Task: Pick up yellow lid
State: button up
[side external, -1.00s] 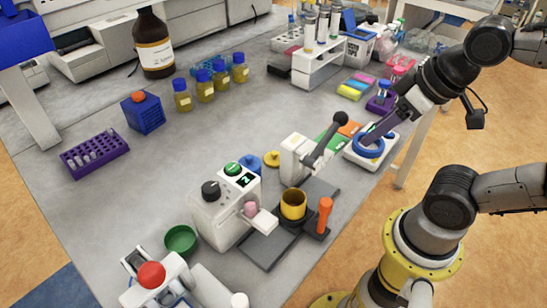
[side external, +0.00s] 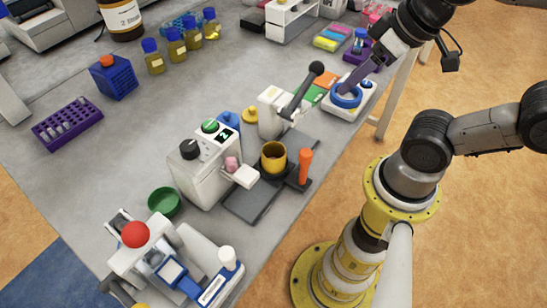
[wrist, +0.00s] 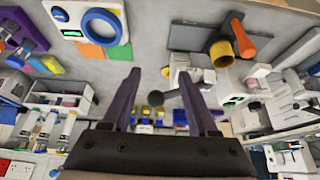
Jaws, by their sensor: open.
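The yellow lid (side external: 250,114) is a small round disc with a raised middle. In the side view it lies on the grey bench, just left of the white lever press (side external: 272,112), beyond the control box. I cannot make it out for sure in the wrist view. My gripper (side external: 347,88) appears above or near the blue ring on the white device, to the right of the lid and well apart from it. In the wrist view its two purple fingers (wrist: 160,72) stand wide apart with nothing between them.
A yellow cup (side external: 273,158) stands by an orange handle (side external: 305,166) in front of the press. The press's dark lever (side external: 301,91) rises between lid and gripper. The white device with the blue ring (side external: 346,98) is at right. Bare bench (side external: 190,100) lies left of the lid.

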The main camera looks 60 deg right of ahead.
jog(key=shift+c, duration=0.2)
jog(key=w+r+m+g, duration=0.1)
jog(key=w+r+m, duration=0.5)
jog(key=m, duration=0.4)
jog(key=m+g, duration=0.5)
jog(key=m, duration=0.1)
send_over(252, 107)
notch_tip(252, 107, down, 15)
jog(key=shift+s+d+r, duration=0.1)
jog(key=shift+s+d, duration=0.05)
jog(key=shift+a+f, duration=0.2)
jog(key=shift+f, duration=2.85)
grip_shut()
